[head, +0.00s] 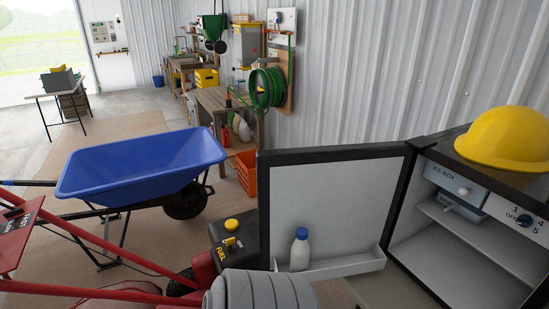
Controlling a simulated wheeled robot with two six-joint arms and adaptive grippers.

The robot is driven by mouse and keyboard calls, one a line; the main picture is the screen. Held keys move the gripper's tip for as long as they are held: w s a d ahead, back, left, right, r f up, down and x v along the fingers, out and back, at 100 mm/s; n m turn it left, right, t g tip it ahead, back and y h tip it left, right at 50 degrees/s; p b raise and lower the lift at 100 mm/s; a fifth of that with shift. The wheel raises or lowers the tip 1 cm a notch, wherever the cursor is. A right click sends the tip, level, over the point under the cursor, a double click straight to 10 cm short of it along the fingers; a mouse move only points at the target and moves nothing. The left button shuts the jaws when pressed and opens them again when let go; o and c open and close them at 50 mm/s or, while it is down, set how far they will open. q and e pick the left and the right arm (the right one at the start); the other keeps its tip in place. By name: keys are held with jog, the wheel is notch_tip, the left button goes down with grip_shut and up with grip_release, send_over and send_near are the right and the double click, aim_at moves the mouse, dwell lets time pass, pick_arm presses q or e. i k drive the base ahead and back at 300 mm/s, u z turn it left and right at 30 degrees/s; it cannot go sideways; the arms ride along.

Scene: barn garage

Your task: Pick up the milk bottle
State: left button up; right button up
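The milk bottle (299,252) is white with a blue cap. It stands upright in the shelf (345,265) at the bottom of the open fridge door (335,205), near the shelf's left end. The shelf's front lip hides the bottle's base. The door is swung wide open to the left of the small fridge (425,245). Neither of my grippers shows in the head view, and nothing is seen touching the bottle.
A yellow hard hat (505,138) sits on the fridge. Left of the door are a machine with a yellow fuel cap (232,225) and a grey ridged part (262,291). A blue wheelbarrow (140,165) and an orange crate (246,173) stand beyond.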

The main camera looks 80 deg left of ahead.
aim_at(300, 249)
jog(key=u, duration=0.95)
jog(key=i, duration=0.3)
jog(key=u, duration=1.7)
jog(key=k, duration=1.05)
jog(key=z, duration=1)
jog(key=i, duration=0.95)
jog(key=u, duration=0.1)
